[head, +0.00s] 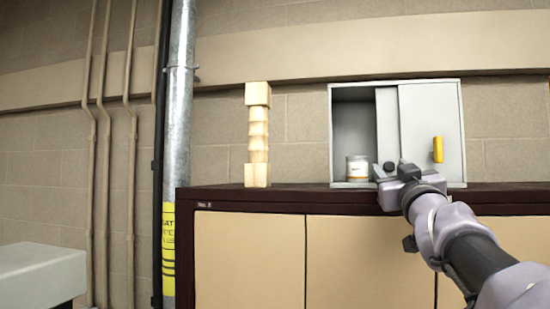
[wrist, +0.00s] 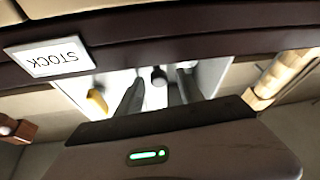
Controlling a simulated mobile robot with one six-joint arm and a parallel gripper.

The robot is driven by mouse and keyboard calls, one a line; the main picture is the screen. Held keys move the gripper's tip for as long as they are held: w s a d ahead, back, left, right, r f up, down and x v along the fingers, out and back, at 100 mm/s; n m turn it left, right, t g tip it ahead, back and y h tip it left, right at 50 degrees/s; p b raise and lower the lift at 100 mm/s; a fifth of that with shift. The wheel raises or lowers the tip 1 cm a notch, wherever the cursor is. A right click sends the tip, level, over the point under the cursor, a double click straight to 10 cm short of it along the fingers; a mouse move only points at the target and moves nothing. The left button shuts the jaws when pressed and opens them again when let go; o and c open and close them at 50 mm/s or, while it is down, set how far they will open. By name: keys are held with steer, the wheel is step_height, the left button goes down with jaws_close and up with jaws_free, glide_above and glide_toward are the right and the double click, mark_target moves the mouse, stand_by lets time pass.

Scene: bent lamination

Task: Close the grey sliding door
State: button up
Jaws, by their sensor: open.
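The grey sliding door (head: 420,120) covers the right part of a small grey cabinet (head: 400,83) on the sideboard. It has an upright yellow handle (head: 438,149), also visible at the left of the tilted wrist view (wrist: 96,102). The cabinet's left part is open, with a jar (head: 357,169) standing inside. My gripper (head: 384,171) is in front of the cabinet, near its lower middle and left of the handle. In the wrist view its two fingers (wrist: 160,88) are apart, and the handle lies outside them. I see no contact with the door.
The cabinet stands on a dark sideboard top (head: 300,196) with cream fronts. A wooden post (head: 258,140) stands left of the cabinet. A metal pipe (head: 180,110) runs up the wall farther left. A "STOCK" label (wrist: 48,57) shows in the wrist view.

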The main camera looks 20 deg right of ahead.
steer(key=shift+w+d+r, duration=0.1)
steer(key=shift+w+d, duration=0.15)
steer(key=shift+w, duration=0.25)
steer(key=shift+s+a, duration=0.1)
steer(key=shift+s, duration=0.3)
steer(key=shift+c, duration=0.3)
jaws_close()
steer(key=shift+r, duration=0.1)
